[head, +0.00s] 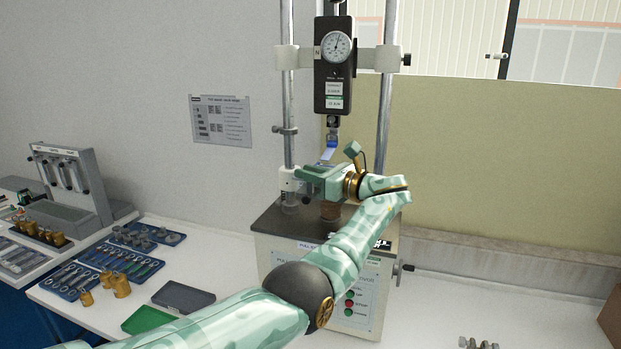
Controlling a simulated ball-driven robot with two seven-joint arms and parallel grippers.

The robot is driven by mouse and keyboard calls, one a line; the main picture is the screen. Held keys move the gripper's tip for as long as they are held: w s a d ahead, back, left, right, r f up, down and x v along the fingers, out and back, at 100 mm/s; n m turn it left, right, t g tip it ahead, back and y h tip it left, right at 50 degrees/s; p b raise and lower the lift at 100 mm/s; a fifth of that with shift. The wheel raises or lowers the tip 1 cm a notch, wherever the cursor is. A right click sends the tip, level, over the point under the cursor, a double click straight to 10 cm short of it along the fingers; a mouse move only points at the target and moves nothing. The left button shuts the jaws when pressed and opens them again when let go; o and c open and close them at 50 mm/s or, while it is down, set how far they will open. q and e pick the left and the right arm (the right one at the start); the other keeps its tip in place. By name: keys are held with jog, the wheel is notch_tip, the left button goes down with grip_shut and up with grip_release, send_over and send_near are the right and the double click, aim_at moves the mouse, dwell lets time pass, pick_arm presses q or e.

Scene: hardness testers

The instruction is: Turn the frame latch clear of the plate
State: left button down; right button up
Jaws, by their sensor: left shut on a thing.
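A test stand with two steel columns and a dial gauge (336,45) is in the middle of the head view. My left gripper (304,174) reaches in front of the stand, its fingers pointing left at the left column. It is shut on a small part there, which I take to be the frame latch; its fingers hide most of it. A white clamp block (288,181) sits on the left column beside the fingertips. The dark top plate (278,222) of the stand's base is below, partly covered by my arm. My right gripper is not in view.
A blue-and-white piece (329,150) hangs below the gauge, close above my gripper. A control panel (352,304) with buttons is on the base. The right bench is mostly clear.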

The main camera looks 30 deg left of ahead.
pick_arm(q)
jog(key=c, duration=1.3)
grip_release()
jog(key=shift+d, duration=0.1)
jog(key=s+d+b, duration=0.1)
jog(key=d+b, duration=1)
jog(key=d, duration=0.5)
